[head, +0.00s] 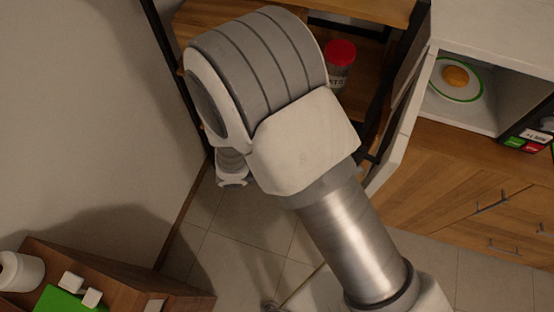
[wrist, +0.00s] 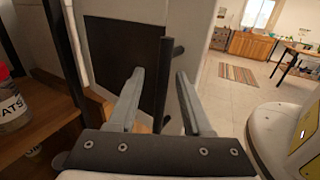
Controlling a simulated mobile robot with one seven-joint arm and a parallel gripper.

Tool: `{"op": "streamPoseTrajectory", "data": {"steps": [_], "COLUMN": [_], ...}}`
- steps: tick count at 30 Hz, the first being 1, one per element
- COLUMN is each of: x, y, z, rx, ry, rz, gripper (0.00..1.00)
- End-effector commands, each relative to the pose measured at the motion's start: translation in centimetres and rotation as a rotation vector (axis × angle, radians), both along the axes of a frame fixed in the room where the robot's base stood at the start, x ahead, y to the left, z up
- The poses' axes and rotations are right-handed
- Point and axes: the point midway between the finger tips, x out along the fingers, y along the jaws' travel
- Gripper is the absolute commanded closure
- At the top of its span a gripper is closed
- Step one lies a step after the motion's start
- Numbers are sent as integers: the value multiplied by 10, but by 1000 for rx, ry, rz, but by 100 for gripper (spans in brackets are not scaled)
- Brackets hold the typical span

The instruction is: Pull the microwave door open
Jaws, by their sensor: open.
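The white microwave (head: 465,40) stands at the right in the head view, its cavity exposed. Its door (head: 398,130) stands swung out to the left, seen nearly edge-on. In the wrist view the door (wrist: 205,25) fills the middle, with a dark window panel (wrist: 112,50) and a dark bar handle (wrist: 170,65). My gripper (wrist: 160,73) is open, with its fingers on either side of the handle. I cannot tell whether either finger touches it. In the head view my arm hides the gripper and handle. A plate with orange food (head: 457,78) sits inside the microwave.
A red-lided jar (head: 340,66) stands on a wooden shelf left of the door; it also shows in the wrist view (wrist: 12,105). A wooden cabinet (head: 450,185) is below the microwave.

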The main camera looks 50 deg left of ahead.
Motion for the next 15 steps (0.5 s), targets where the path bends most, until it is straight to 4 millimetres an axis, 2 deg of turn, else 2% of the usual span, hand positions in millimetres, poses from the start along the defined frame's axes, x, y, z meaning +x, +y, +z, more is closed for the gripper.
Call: {"op": "streamPoseTrajectory", "data": {"steps": [15], "x": [-97], "y": [73], "z": [-2], "rx": [2], "ry": [0], "rz": [1], "gripper": [50]}}
